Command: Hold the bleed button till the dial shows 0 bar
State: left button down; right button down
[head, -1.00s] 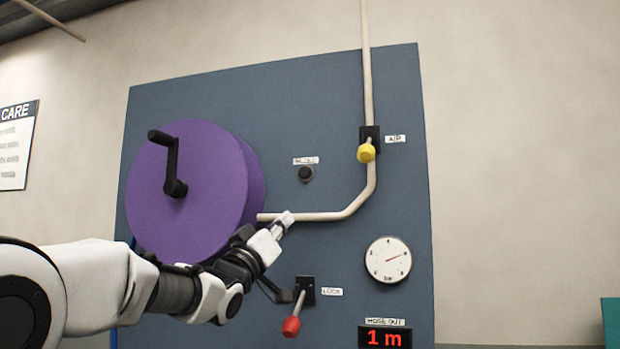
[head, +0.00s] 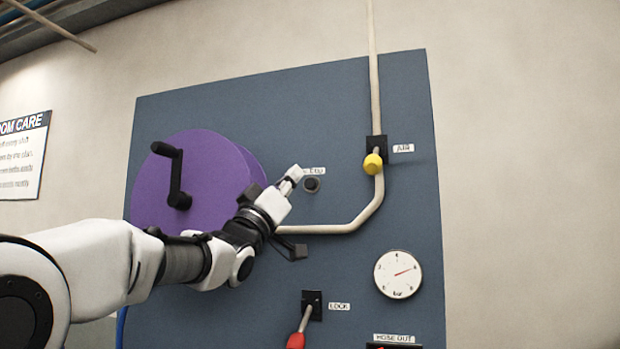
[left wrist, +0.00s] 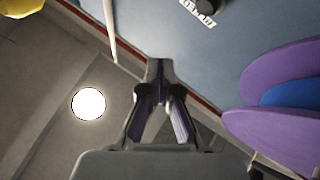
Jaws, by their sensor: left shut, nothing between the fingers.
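The black round bleed button (head: 312,185) sits on the blue-grey panel, with a partly covered label above it. My left gripper (head: 295,173) is shut and empty, just left of the button in the head view; I cannot tell how far it is from the panel. In the left wrist view the shut fingers (left wrist: 159,72) point up, and part of the button (left wrist: 208,5) shows at the top edge. The white dial (head: 398,274) is at the right, its red needle pointing up and right, away from the zero end. My right gripper is not in view.
A purple reel (head: 205,185) with a black crank handle (head: 175,178) stands left of the button. A yellow air lever (head: 373,164) is on the pipe (head: 345,226) at the upper right. A red lock lever (head: 297,340) is below.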

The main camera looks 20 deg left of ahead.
aim_at(310, 184)
pick_arm(q)
jog(key=w+p, duration=0.5)
jog(key=w, duration=0.1)
jog(key=shift+w, duration=0.3)
dwell(1.0)
jog(key=shift+w+d+r+p, duration=0.1)
jog(key=shift+w+p, duration=0.15)
jog(key=shift+p, duration=0.2)
jog(key=shift+w, duration=0.15)
